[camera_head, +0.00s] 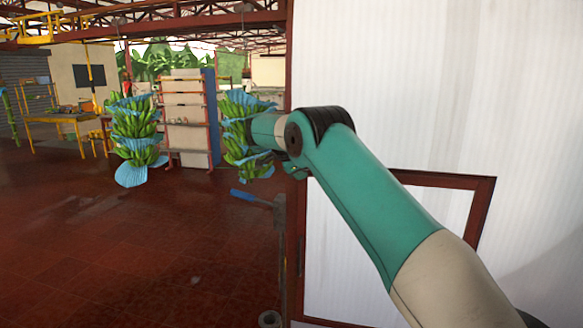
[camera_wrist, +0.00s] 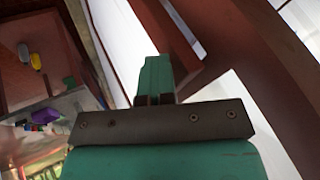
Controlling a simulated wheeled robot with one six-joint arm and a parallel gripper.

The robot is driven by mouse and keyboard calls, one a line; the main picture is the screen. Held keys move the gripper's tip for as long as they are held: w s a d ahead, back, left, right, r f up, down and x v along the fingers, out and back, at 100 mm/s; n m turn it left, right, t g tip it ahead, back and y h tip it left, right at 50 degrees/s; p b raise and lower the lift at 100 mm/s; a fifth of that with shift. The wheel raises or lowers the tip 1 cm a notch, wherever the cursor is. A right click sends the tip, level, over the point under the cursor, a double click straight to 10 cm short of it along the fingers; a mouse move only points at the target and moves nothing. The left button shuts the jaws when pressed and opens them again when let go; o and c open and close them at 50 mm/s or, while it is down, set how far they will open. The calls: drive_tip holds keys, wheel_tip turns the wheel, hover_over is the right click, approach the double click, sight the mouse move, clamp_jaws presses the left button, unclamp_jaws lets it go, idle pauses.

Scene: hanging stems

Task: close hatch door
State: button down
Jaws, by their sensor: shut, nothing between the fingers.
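The hatch shows in the head view as a brown frame (camera_head: 480,205) around a white panel (camera_head: 440,207), low in the white wall at the right. My arm crosses in front of it and hides much of it. In the wrist view, a brown frame edge (camera_wrist: 195,72) lies just right of my gripper (camera_wrist: 156,66), and a wider brown beam (camera_wrist: 262,60) stands further right, with a pale gap between them. My gripper is shut and empty, its fingers together. It looks close to the brown edge; I cannot tell if they touch.
A brown post (camera_head: 289,60) edges the white wall (camera_head: 430,80). Banana bunches (camera_head: 135,130) with blue covers hang at the left and beside my wrist. A shelf rack (camera_head: 185,115) and a yellow table (camera_head: 62,118) stand further back. The red tiled floor (camera_head: 130,250) at the left is open.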

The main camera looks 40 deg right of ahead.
drive_tip(key=s+a+r+n+t+y+b, duration=0.1)
drive_tip(key=s+a+r+n, duration=0.25)
drive_tip(key=a+n, duration=0.4)
drive_tip(key=s+a+r+n+t+y+b, duration=0.1)
drive_tip(key=s+a+r+n, duration=0.3)
drive_tip(key=a, duration=0.6)
drive_tip(key=s+a+f+n+g+y+b, duration=0.1)
drive_tip(key=s+a+f+n+y, duration=0.2)
drive_tip(key=s, duration=0.9)
drive_tip(key=s+a+f+n+g+y+b, duration=0.1)
drive_tip(key=s+a+f+n+y, duration=0.2)
drive_tip(key=s+a+n, duration=0.7)
drive_tip(key=s+a+f+n+g+y+b, duration=0.1)
drive_tip(key=s+a+n, duration=0.5)
drive_tip(key=s, duration=0.8)
wheel_tip(320, 180, down, 3)
drive_tip(key=shift+s+a+f+g+y+b, duration=0.25)
drive_tip(key=shift+g+y+b, duration=0.25)
drive_tip(key=shift+y, duration=0.6)
drive_tip(key=shift+d+n, duration=0.1)
drive_tip(key=shift+n, duration=0.15)
